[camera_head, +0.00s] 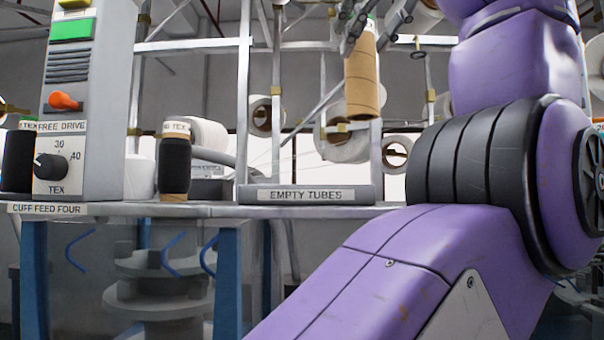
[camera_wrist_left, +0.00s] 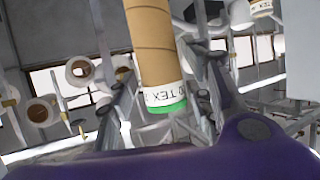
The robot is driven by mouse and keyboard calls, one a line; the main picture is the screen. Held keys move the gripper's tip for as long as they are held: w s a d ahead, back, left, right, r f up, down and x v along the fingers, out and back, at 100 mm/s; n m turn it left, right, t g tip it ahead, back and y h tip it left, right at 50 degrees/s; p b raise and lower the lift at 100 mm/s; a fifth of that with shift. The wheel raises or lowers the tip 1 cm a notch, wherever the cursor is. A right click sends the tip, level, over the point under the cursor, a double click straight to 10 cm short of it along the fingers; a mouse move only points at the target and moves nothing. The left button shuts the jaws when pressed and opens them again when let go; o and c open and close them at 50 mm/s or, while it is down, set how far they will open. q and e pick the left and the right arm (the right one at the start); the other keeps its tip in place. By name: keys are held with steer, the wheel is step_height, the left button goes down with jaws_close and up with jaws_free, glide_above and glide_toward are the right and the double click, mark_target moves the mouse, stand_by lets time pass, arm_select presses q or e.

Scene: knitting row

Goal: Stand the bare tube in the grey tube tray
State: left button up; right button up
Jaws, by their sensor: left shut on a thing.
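The bare tube (camera_head: 362,82) is a brown cardboard tube, upright, with a white label and a green band at its upper end. My left gripper (camera_head: 370,22) is at the top of the head view, shut on the tube near that end. In the left wrist view the tube (camera_wrist_left: 152,45) runs between the fingers of the left gripper (camera_wrist_left: 166,98). The grey tube tray (camera_head: 260,194), labelled EMPTY TUBES, lies on the table. In the picture the tube hangs above the tray's right end, clear of it; the depth between them is unclear. My right gripper is not in view.
A black yarn cone (camera_head: 175,168) stands left of the tray, and a control box (camera_head: 75,100) with an orange lever stands farther left. Metal posts and white yarn cones on a frame are behind. My purple arm hides the right side.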

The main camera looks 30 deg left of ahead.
arm_select(q)
steer(key=w+a+f, duration=0.4)
steer(key=a+f, duration=0.8)
steer(key=shift+a+f, duration=0.3)
steer(key=shift+f, duration=0.1)
steer(key=shift+s+f, duration=0.1)
steer(key=shift+f, duration=0.05)
steer(key=o, duration=1)
